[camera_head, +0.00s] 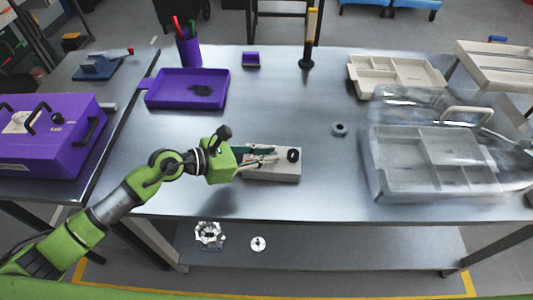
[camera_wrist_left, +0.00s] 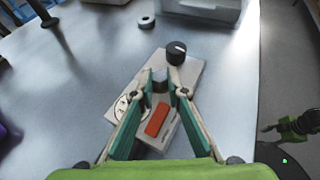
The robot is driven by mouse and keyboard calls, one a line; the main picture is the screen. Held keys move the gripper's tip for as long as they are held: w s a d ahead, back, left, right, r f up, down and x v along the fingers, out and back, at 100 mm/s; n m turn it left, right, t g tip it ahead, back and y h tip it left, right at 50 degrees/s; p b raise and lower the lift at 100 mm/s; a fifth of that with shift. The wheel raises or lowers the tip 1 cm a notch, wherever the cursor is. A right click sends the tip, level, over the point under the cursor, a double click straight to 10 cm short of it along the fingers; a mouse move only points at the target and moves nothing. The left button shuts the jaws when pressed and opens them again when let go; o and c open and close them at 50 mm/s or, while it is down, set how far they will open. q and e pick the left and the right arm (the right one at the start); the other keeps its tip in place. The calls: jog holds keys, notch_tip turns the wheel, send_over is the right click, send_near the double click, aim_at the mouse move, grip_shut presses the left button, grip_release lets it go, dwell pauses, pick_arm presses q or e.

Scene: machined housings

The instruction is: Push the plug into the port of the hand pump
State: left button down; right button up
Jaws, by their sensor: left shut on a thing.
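The hand pump is a flat pale grey block (camera_head: 284,174) at the front middle of the table, with a black round knob at its right end. In the left wrist view the hand pump (camera_wrist_left: 190,76) also shows a red bar and a white round face. My left gripper (camera_head: 275,157) reaches over it from the left. In the left wrist view my left gripper (camera_wrist_left: 160,84) is shut on a small dark grey piece, likely the plug (camera_wrist_left: 160,85), just short of the knob. The port cannot be made out; fingers and plug cover that part. My right gripper's jaws cannot be made out.
A grey ring (camera_head: 340,129) lies right of the pump. A clear lidded case (camera_head: 375,180) stands farther right. A purple tray (camera_head: 160,104), a pen cup (camera_head: 189,52) and a black-and-yellow upright tool (camera_head: 308,40) are behind. A green arm part (camera_wrist_left: 295,125) shows beyond the table edge.

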pick_arm(q)
jog(key=shift+f, duration=0.15)
jog(key=c, duration=1.9)
grip_release()
jog(key=v, duration=1.2)
